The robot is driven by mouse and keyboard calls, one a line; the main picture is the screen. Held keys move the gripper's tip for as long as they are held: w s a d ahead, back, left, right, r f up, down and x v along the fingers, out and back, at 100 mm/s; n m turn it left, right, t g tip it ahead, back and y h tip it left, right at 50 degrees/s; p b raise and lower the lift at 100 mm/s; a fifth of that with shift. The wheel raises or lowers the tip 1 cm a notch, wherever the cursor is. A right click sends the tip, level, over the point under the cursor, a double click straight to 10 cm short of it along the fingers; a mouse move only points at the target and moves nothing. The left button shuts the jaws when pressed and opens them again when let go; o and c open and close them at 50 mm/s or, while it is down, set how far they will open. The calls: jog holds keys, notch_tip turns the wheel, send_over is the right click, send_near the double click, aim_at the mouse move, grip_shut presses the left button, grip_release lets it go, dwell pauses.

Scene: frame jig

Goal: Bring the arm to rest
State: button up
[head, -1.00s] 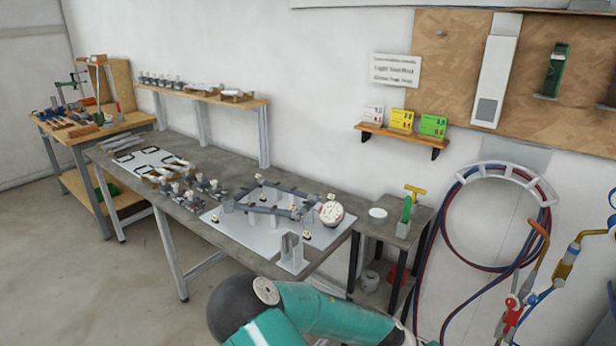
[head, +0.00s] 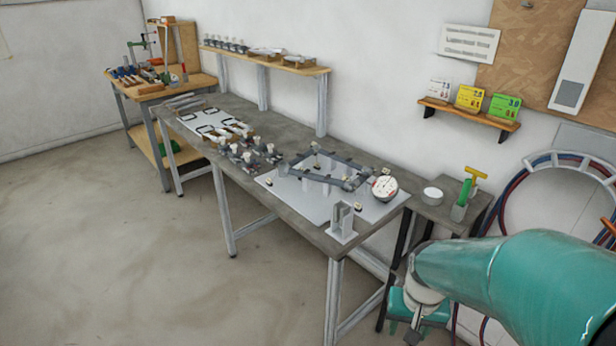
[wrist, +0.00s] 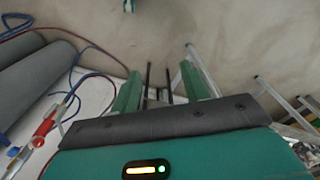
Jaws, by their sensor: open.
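My arm (head: 500,275), teal, reaches in from the lower right of the head view and bends down at its far end. My gripper (head: 414,334) hangs at the bottom edge of that view, in front of the small side stand, and is partly cut off. In the wrist view my gripper (wrist: 160,82) shows two green fingers spread apart with nothing between them. It is clear of the workbench (head: 315,235), which stands to its left in the head view.
On the bench are a grey frame on a pale plate (head: 290,200), a round dial gauge (head: 384,188) and several clamps. A side stand (head: 450,208) is close behind my arm. Hoses (head: 505,200) hang at right. Open floor (head: 130,270) lies at left.

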jog(key=s+a+r+n+t, duration=0.1)
jog(key=s+r, duration=0.3)
jog(key=r, duration=0.4)
jog(key=s+a+r+n+t, duration=0.1)
jog(key=s+a+r+t, duration=0.3)
jog(key=r, duration=0.5)
jog(key=shift+a+n, duration=0.15)
jog(key=shift+n, duration=0.25)
